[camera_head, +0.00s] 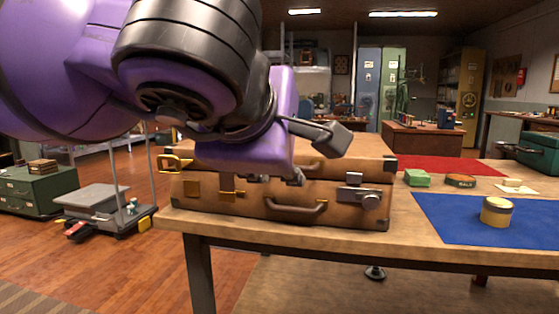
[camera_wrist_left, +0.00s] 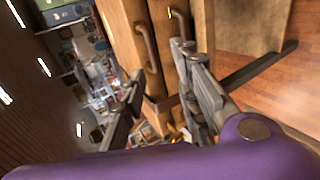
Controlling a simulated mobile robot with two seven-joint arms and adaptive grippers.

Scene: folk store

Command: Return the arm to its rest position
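My left arm comes in from the left in the head view, with its purple wrist (camera_head: 245,150) in front of and above the brown suitcase (camera_head: 340,190). The suitcase lies flat and closed-looking on the wooden table, with a handle (camera_head: 297,210) and metal latches on its front. The wrist hides part of its top. In the left wrist view, the fingers of my left gripper (camera_wrist_left: 159,62) stand apart with nothing held between them. The suitcase (camera_wrist_left: 126,35) and its brown handles (camera_wrist_left: 147,42) are beyond the fingertips. My right gripper is in neither view.
The wooden table (camera_head: 440,252) carries a blue mat (camera_head: 455,225) with a yellow-lidded tin (camera_head: 496,211), a red mat (camera_head: 450,165), a green box (camera_head: 417,178) and a round tin (camera_head: 460,181). A platform scale (camera_head: 92,197) and green cabinet (camera_head: 40,190) stand on the floor at left.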

